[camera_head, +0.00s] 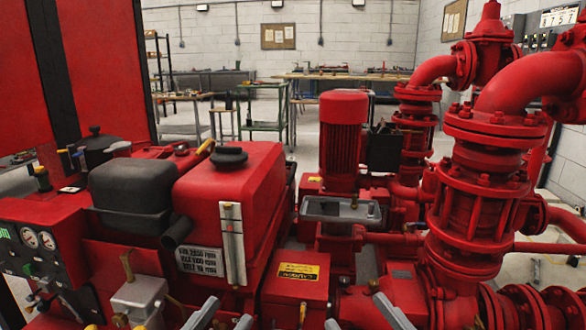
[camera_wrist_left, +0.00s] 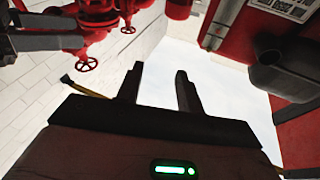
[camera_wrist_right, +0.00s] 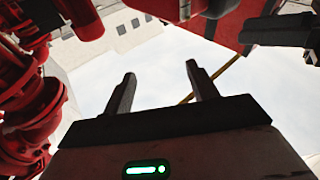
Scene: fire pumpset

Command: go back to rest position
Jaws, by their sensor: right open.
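My left gripper (camera_head: 222,319) shows only as two fingertips at the bottom edge of the head view, in front of the red engine unit. In the left wrist view its two fingers (camera_wrist_left: 156,78) stand apart with nothing between them. My right gripper (camera_head: 362,318) also shows as two fingertips at the bottom edge, right of the left one, in front of the pump pipework. In the right wrist view its fingers (camera_wrist_right: 160,74) are wide apart and empty. Most of both arms is out of view.
A red tank (camera_head: 228,200) and a black tank (camera_head: 133,185) are on the left. A red motor (camera_head: 343,145) is in the middle, with thick red pipes (camera_head: 480,190) on the right. Benches (camera_head: 345,78) stand far back. A caution-labelled box (camera_head: 296,290) is close to the grippers.

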